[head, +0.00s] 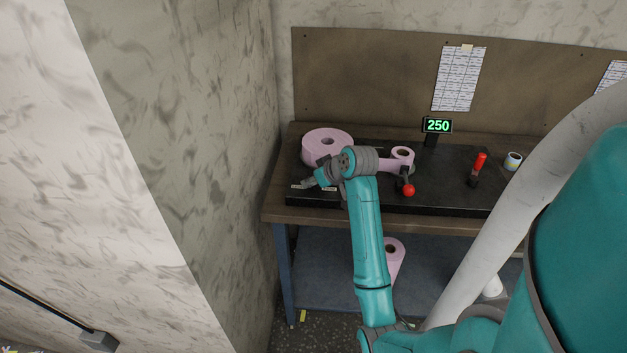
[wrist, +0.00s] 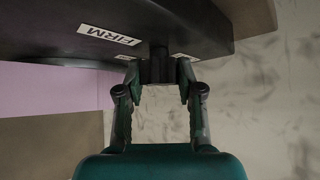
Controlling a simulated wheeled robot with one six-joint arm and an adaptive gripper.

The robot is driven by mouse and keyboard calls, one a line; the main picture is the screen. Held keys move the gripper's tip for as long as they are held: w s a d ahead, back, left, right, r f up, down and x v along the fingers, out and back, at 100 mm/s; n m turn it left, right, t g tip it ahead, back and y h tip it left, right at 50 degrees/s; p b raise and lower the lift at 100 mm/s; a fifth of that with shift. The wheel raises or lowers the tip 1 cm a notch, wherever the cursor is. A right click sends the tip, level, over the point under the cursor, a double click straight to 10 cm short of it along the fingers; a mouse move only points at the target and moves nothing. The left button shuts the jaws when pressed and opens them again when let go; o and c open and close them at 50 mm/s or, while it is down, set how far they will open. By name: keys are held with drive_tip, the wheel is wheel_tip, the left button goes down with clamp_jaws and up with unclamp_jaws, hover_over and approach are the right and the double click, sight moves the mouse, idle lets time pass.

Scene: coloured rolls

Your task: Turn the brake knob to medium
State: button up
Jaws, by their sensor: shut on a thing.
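The brake knob (wrist: 160,66) is a dark post on the front of the black machine base (wrist: 205,15), upright in the wrist view between my fingertips. My gripper (wrist: 159,78) is shut on it, one finger on each side. A white label reading "FIRM" (wrist: 108,35) lies left of the knob. Other labels beside the knob are partly hidden by the fingers, and their words cannot be read. In the head view my gripper (head: 310,182) is at the left front of the base (head: 445,190), and the knob is hidden there. I cannot tell which setting the knob points to.
A large pink roll (head: 322,147) stands behind my gripper, with a smaller pink roll (head: 402,158) to the right. A red-ball lever (head: 408,190), a red handle (head: 479,163) and a display reading 250 (head: 438,126) are further right. A wall (head: 225,150) is close on the left.

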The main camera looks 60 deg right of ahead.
drive_tip(key=shift+n, duration=0.3)
drive_tip(key=n+y, duration=0.4)
drive_tip(key=shift+n+t, duration=0.3)
drive_tip(key=shift+n+g+y, duration=0.6)
drive_tip(key=shift+n+y, duration=1.3)
drive_tip(key=shift+n, duration=0.6)
drive_tip(key=o, duration=1.2)
drive_tip(key=shift+c, duration=0.2)
